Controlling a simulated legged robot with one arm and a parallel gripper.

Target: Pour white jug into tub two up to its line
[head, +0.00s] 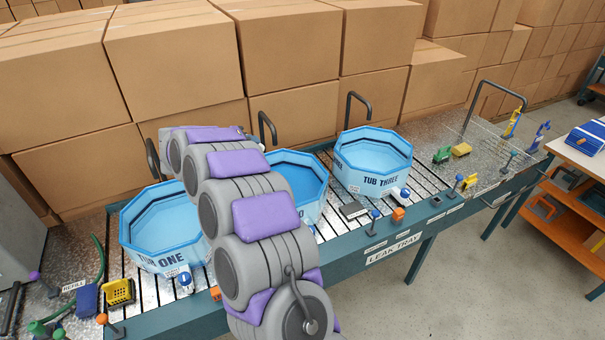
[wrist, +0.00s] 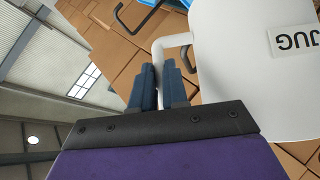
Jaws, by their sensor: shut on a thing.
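The white jug (wrist: 235,80) fills the upper right of the wrist view, with a label reading JUG. My gripper (wrist: 160,74) is shut on the jug's white handle, which passes between its blue fingers. In the head view my arm hides the gripper and the jug. Tub two (head: 317,192) is a blue-rimmed tub in the middle of the bench. My arm covers its left part and most of its name.
Tub one (head: 146,257) stands left of tub two and tub three (head: 374,182) right of it, on the slatted leak tray. Dark bent pipes (head: 357,97) rise behind the tubs. Stacked cardboard boxes (head: 290,45) wall the back. Small tools lie at both bench ends.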

